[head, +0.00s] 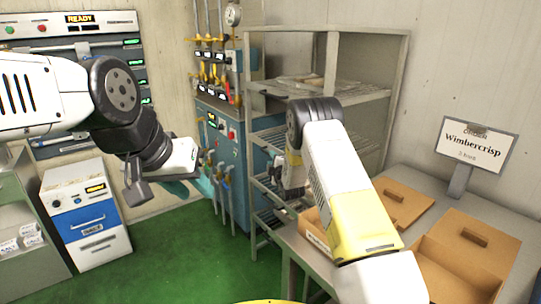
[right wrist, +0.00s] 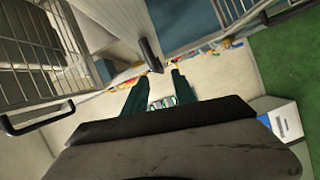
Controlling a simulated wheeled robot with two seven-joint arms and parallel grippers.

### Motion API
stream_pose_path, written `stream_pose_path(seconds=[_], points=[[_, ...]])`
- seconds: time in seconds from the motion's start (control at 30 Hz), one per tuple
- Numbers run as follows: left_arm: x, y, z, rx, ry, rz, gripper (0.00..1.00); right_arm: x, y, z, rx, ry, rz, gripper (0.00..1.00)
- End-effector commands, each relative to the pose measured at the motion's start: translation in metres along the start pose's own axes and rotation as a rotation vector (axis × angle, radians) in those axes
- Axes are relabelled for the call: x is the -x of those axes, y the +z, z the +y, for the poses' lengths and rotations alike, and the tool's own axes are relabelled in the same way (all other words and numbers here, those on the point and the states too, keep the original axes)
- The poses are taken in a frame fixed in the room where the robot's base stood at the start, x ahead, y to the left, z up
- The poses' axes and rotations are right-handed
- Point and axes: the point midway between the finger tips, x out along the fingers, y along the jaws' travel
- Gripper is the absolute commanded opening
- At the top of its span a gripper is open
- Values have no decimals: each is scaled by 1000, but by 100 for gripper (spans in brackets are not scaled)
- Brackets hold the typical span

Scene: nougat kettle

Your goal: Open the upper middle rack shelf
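The rack (head: 322,70) is a grey metal frame with several shelves, in the middle of the head view behind my right arm. Its top shelf (head: 350,97) shows; the arm covers much of the middle part. My right gripper (right wrist: 159,76) has its two dark green fingers apart, with nothing between them. A black handle (right wrist: 150,55) stands just beyond the fingertips. Wire shelves (right wrist: 35,60) with another black handle (right wrist: 38,120) lie left in the wrist view. I cannot tell which shelf is the upper middle one. My left gripper (head: 190,187) hangs left of the rack; its finger gap is unclear.
A blue cabinet (head: 222,140) with valves and pipes stands left of the rack. A table with a cardboard-coloured box (head: 460,262) and a Wimbercrisp sign (head: 478,145) is at right. A white-and-blue unit (head: 90,215) stands left. Green floor (head: 180,250) is clear in front.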

Motion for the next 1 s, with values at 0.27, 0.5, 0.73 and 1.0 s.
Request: stream_pose_path(seconds=[0.27,0.5,0.73,1.0], points=[[0,0,0,0,0,0,36,-43,1,0,-2,1,-1,33],[0,0,0,0,0,0,36,-63,1,1,-3,0,-2,33],[0,0,0,0,0,0,36,-66,1,0,-3,-2,-2,33],[0,0,0,0,0,0,36,-65,1,1,-4,-1,-2,0]])
